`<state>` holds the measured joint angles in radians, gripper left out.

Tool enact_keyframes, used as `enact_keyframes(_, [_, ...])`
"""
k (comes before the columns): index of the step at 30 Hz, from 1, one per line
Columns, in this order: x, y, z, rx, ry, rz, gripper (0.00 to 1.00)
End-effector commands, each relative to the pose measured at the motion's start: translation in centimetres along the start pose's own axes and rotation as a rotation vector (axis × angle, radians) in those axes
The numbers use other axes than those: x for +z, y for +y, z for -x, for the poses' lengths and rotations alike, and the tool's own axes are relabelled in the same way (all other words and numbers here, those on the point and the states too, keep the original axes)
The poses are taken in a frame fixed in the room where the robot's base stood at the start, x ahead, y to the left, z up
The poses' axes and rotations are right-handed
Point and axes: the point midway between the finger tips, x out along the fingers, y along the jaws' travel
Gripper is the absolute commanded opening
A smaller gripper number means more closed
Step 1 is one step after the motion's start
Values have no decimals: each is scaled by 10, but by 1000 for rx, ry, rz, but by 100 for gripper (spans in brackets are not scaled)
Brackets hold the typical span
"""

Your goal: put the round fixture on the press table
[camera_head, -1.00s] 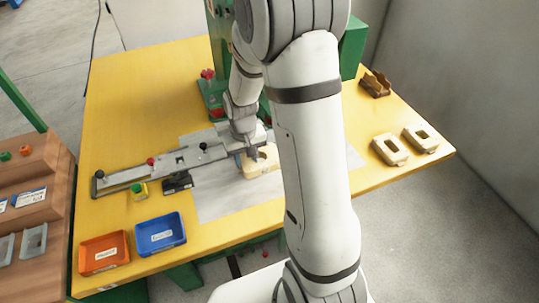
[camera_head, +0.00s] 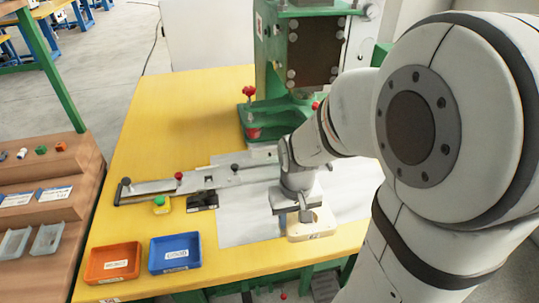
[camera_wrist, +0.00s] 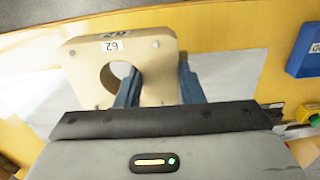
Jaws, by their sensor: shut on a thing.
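The round fixture is a beige block (camera_wrist: 85,75) with a round hole and a "62" label; in the head view it (camera_head: 318,231) is near the table's front edge. My gripper (camera_wrist: 160,84) is shut on its wall, one finger in the hole and one outside. In the head view my gripper (camera_head: 304,207) is over the fixture. I cannot tell how far the fixture is above the surface. The green press (camera_head: 285,115) stands at the back of the yellow table (camera_head: 170,110); my arm partly hides the area before it.
A metal slide rail (camera_head: 150,190) with knobs crosses the left middle. A black block (camera_head: 202,201) and a yellow button box (camera_head: 162,206) sit near it. Orange (camera_head: 113,263) and blue (camera_head: 175,254) bins stand at the front left. A white sheet (camera_head: 245,225) lies mid-table. My arm hides the right side.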

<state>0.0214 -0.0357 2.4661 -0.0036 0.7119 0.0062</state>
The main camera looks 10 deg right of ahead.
Motion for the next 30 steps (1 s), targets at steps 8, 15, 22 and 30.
enact_keyframes(8, [-77,-2,-2,0,-1,0,5])
enact_keyframes(15, [-134,-3,-1,0,0,-1,5])
enact_keyframes(22, [-151,-3,-22,0,-3,-1,5])
enact_keyframes(30, [-150,-3,-42,0,-1,-2,5])
